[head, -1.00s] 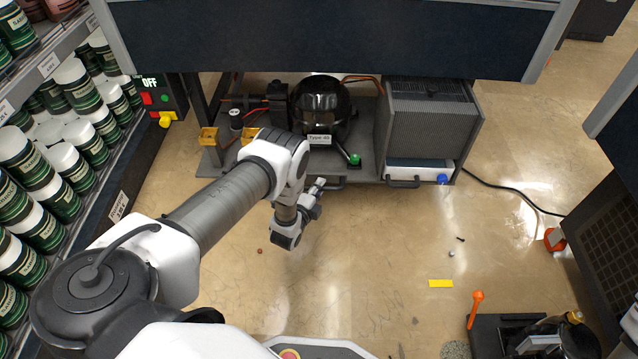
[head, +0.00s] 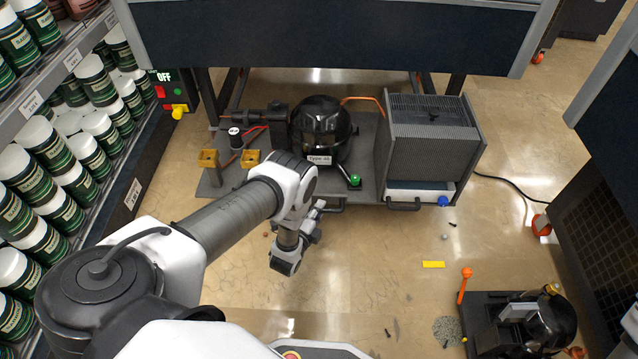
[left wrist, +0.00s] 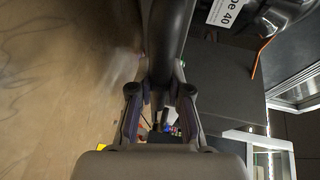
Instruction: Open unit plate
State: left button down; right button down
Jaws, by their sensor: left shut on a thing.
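The unit plate (head: 365,190) is a dark grey slab low on the floor, standing partly out from under the dark cabinet. It carries a black round compressor (head: 320,125) and a ribbed grey box (head: 430,150). Two dark handles sit on its front edge; the right one (head: 404,206) is free. My left gripper (head: 318,208) is at the left handle (head: 333,209). In the left wrist view the fingers (left wrist: 160,98) are shut around this dark bar (left wrist: 171,40). The exact finger contact is partly hidden. My right gripper is not in view.
The dark cabinet (head: 340,40) overhangs the plate's rear. A shelf of green-and-white cans (head: 60,180) lines the left, with a switch box reading OFF (head: 170,92). Another small unit (head: 520,325) stands at the lower right. The floor in front is mostly clear, with small loose bits.

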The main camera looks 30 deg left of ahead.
pick_arm(q)
jog(key=shift+s+d, duration=0.1)
jog(key=c, duration=1.1)
grip_release()
jog(key=v, duration=1.2)
